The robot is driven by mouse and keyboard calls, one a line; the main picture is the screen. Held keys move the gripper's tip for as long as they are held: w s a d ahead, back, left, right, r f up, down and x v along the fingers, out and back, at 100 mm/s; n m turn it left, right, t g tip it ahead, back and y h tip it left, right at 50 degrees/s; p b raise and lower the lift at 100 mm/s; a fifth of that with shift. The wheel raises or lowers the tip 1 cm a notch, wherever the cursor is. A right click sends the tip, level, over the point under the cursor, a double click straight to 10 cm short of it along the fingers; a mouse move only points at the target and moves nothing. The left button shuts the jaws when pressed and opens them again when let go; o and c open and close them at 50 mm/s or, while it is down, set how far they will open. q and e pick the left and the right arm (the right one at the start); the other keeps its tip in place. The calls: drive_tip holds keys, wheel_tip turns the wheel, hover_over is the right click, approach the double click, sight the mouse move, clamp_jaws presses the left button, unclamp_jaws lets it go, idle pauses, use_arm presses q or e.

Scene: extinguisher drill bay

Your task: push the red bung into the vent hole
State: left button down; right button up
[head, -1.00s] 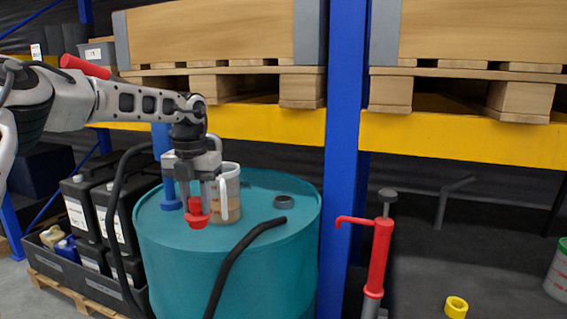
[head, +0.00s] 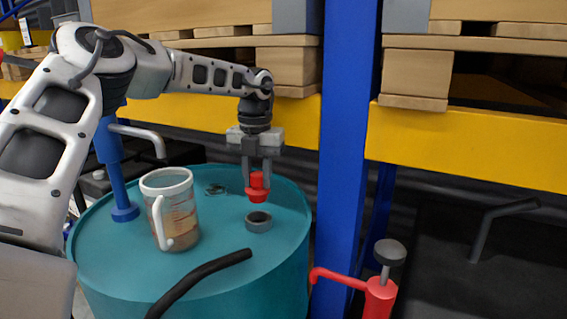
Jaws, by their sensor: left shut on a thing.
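The red bung (head: 257,196) is in my left gripper (head: 257,187), which is shut on it and points straight down. The bung hangs upright a little above the vent hole (head: 259,217), a dark opening inside a raised grey ring on the teal drum top (head: 215,262). A small gap shows between the bung's underside and the ring, and the bung appears roughly over the hole. The exact sideways alignment is hard to tell. My right gripper is not in view.
A blue pump (head: 112,165) rises at the drum's left. A black hose (head: 200,283) crosses in front. A blue post (head: 345,130) and red pump (head: 378,295) stand right.

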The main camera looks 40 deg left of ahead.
sight(258, 191)
use_arm(q)
drive_tip(key=shift+w, duration=0.2)
drive_tip(key=shift+s+f, duration=0.15)
drive_tip(key=shift+s, duration=0.05)
drive_tip(key=shift+s+f, duration=0.15)
drive_tip(key=shift+f, duration=0.35)
wheel_tip(258, 191, down, 2)
drive_tip(key=shift+f+b, duration=0.1)
drive_tip(key=shift+b, duration=0.45)
drive_tip(key=shift+f, duration=0.25)
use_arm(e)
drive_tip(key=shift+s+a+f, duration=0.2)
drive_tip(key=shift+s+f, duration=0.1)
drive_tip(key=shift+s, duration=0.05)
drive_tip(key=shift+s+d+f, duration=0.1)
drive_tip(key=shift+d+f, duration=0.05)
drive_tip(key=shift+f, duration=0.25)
